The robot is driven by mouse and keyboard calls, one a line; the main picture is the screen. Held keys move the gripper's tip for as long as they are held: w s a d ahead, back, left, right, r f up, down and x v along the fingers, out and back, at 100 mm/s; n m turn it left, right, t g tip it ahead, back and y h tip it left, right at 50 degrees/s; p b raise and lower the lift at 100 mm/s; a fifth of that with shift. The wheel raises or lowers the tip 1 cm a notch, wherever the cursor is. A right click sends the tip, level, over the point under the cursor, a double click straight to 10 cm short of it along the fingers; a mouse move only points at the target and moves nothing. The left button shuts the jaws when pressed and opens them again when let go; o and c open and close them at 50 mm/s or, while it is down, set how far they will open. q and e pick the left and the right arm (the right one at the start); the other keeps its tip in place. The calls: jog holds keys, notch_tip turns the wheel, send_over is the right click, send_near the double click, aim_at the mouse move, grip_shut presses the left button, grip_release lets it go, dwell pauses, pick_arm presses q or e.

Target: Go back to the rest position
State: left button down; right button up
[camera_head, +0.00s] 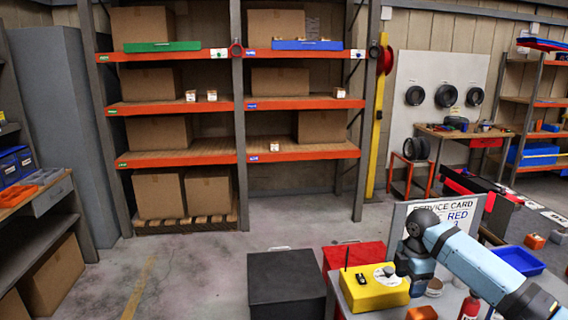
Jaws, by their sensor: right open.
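My right arm comes in from the lower right. Its right gripper (415,284) points down over the grey table (345,311), beside the right end of a yellow box (373,297). The fingers are small and partly hidden by my own wrist, but they look apart, with nothing held between them. I cannot tell whether they touch the box. My left gripper is not in view.
A service card sign (455,207) stands behind my right wrist. An orange block (422,313), a red bottle (469,306) and a blue tray (519,260) are near the arm. A black box (286,284) stands left of the table. The floor (205,275) farther left is clear.

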jog(key=s+a+f+m+t+y, duration=0.1)
jog(key=s+a+f+m, duration=0.2)
jog(key=s+a+f, duration=0.45)
jog(key=s+a+f+m+y, duration=0.15)
jog(key=s+a+f, duration=0.35)
jog(key=s, duration=0.5)
jog(key=s+d+r+m+t+h, duration=0.1)
jog(key=s+d+m, duration=0.35)
jog(key=s, duration=0.75)
jog(key=s+d+r+m+t+h, duration=0.1)
jog(key=s+d+r+m, duration=0.1)
jog(key=s+m, duration=0.75)
pick_arm(q)
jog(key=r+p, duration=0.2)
jog(key=p, duration=0.1)
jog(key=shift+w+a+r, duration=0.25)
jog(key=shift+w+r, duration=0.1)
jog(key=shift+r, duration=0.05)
pick_arm(e)
jog(key=w+a+f+n+t+y, duration=0.1)
jog(key=w+a+f+t, duration=0.1)
jog(key=a+f+t, duration=0.1)
jog(key=w+a+f+n+t+y, duration=0.1)
jog(key=a+f+t, duration=0.2)
jog(key=f, duration=0.4)
jog(key=shift+w+f+t, duration=0.35)
jog(key=shift+w+t, duration=0.05)
jog(key=shift+t, duration=0.5)
